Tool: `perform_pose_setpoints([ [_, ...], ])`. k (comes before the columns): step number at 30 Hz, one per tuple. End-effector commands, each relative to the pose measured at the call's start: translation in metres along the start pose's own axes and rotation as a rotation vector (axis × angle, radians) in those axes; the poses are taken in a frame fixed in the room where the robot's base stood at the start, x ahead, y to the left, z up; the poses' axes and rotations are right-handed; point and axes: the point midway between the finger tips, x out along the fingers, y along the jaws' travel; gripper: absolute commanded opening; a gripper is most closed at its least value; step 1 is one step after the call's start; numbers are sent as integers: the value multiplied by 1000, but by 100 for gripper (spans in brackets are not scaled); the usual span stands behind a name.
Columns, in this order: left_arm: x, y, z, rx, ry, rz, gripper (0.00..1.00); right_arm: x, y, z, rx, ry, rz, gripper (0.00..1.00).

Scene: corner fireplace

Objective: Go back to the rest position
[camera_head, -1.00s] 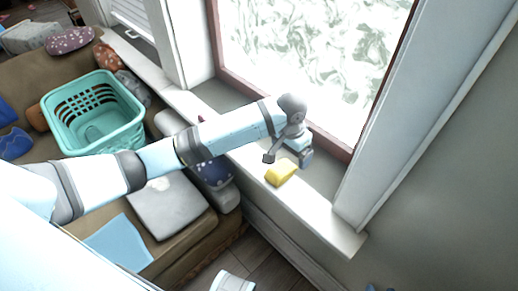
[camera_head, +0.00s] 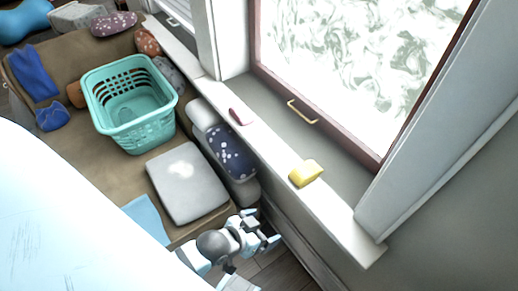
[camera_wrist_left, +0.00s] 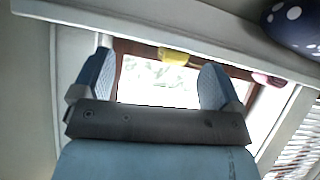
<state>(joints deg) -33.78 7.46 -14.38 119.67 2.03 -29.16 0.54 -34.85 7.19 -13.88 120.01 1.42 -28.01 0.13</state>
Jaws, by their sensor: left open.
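My left gripper (camera_head: 265,228) is below the window sill, beside the sofa's near end, at the lower middle of the head view. In the left wrist view it (camera_wrist_left: 157,85) shows two blue fingers set wide apart with nothing held between them. A yellow object (camera_head: 306,173) lies on the window sill (camera_head: 335,212), apart from the gripper; it also shows in the left wrist view (camera_wrist_left: 173,55), beyond the fingers. My right gripper is not in view.
A brown sofa (camera_head: 97,163) holds a teal basket (camera_head: 150,133), a grey cushion (camera_head: 188,183) and a dark spotted cushion (camera_head: 232,158). A pink object (camera_head: 241,115) lies on the sill. The window (camera_head: 335,50) has a handle (camera_head: 302,111). Wood floor (camera_head: 285,268) shows below.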

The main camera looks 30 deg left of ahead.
Motion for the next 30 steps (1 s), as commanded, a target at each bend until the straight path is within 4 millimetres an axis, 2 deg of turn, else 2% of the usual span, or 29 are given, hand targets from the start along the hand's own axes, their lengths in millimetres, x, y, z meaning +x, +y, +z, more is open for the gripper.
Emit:
perform_pose_setpoints([
  [3,-6,-2,3,9,10,-14,92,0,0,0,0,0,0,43],
  [10,-6,-2,3,9,10,-13,92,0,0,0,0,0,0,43],
  [13,-11,-2,-4,10,9,-13,92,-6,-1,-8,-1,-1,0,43],
  [17,-29,-1,-28,15,7,-16,92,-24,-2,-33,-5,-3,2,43],
  [24,-74,1,-86,34,11,-24,92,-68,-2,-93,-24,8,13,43],
  [27,-88,2,-106,41,14,-27,92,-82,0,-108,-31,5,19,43],
  [30,-97,1,-117,47,19,-31,92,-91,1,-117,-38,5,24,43],
])
